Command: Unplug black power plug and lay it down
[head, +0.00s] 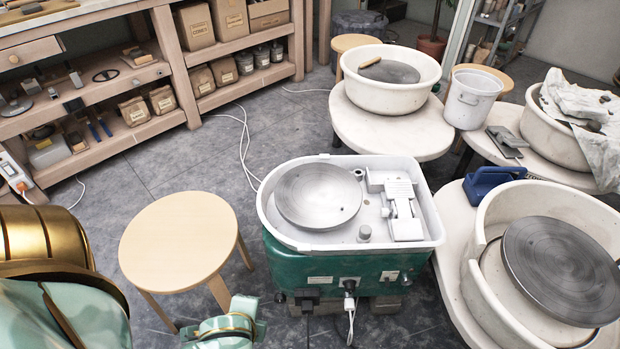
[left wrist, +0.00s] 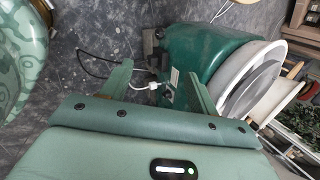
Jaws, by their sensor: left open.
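The green pottery wheel (head: 345,262) has a black power plug (head: 309,304) in the left of its front face, with a black cable hanging down. A white plug (head: 349,287) sits to its right, with a white cable. In the left wrist view the wheel's green side (left wrist: 210,58) lies beyond my left gripper (left wrist: 160,88). That gripper is open, and the white plug (left wrist: 150,86) shows between its fingers. A small dark shape (left wrist: 168,95) beside it may be the black plug. My right gripper is not in view.
A round wooden stool (head: 180,240) stands left of the wheel. White tables with basins (head: 390,92) stand behind and right. Wooden shelves (head: 140,95) line the back left. A black cable (left wrist: 92,67) lies on the floor, which is open between stool and shelves.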

